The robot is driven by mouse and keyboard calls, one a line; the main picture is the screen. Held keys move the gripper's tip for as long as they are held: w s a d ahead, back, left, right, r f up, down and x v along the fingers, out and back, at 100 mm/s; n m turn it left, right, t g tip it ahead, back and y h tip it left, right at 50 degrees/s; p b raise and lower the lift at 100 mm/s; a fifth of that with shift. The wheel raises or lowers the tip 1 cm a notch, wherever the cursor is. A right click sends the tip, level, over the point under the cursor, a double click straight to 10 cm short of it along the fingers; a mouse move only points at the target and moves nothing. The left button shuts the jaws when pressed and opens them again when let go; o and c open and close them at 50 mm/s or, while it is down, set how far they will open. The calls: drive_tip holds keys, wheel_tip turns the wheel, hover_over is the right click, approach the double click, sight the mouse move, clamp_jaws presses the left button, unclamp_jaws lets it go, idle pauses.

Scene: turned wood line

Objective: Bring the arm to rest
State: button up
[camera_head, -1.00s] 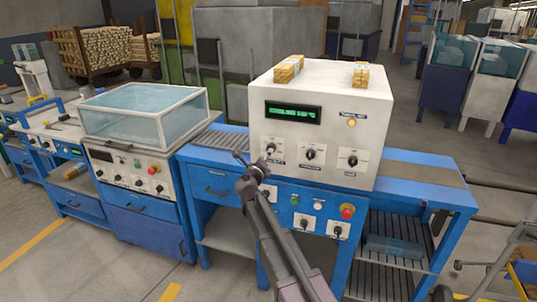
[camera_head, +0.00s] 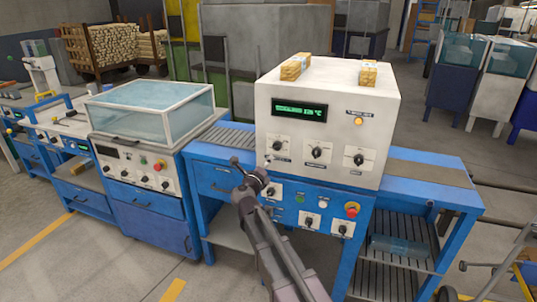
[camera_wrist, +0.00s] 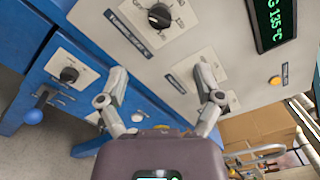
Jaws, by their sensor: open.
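My arm reaches up from the bottom of the head view, with my gripper (camera_head: 250,174) in front of the grey control box (camera_head: 330,120) on the blue bench. In the wrist view my gripper (camera_wrist: 160,85) has its two fingers spread apart with nothing between them. The box's panel lies beyond the fingertips, with a dark knob (camera_wrist: 160,15) above them and another knob (camera_wrist: 69,74) on the blue front to the left. A green display (camera_wrist: 275,20) shows 135 °C. In the head view the fingers are small and partly hard to make out.
A glass-covered machine (camera_head: 150,110) stands left of the box. Wooden packs (camera_head: 295,66) lie on top of the box. A red stop button (camera_head: 352,209) sits on the blue front. The bench's right part (camera_head: 430,175) is clear. Open floor (camera_head: 120,260) lies in front.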

drive_tip(key=s+d+f+m+g+h+p, duration=0.1)
drive_tip(key=s+d+f+m+g, duration=0.15)
drive_tip(key=d+m, duration=0.5)
drive_tip(key=s+d+f+m+g+h+p, duration=0.1)
drive_tip(key=s+d+f+m+g+p, duration=0.1)
drive_tip(key=s+d+m+g, duration=0.35)
drive_tip(key=s+d+f+m+g+p, duration=0.1)
drive_tip(key=s+d+f+m+g, duration=0.1)
drive_tip(key=d+m, duration=0.65)
drive_tip(key=s+d+f+m+g+y+p, duration=0.1)
drive_tip(key=s+m+g+y+p, duration=0.1)
drive_tip(key=s+m, duration=0.6)
drive_tip(key=s+d+f+m+g+y+p, duration=0.1)
drive_tip(key=s+f+m+g+y+p, duration=0.1)
drive_tip(key=s+m+g+y, duration=0.3)
drive_tip(key=s+m+p, duration=0.1)
drive_tip(key=s+m, duration=0.3)
drive_tip(key=m, duration=0.5)
drive_tip(key=shift+s+m, duration=0.3)
drive_tip(key=shift+m, duration=0.05)
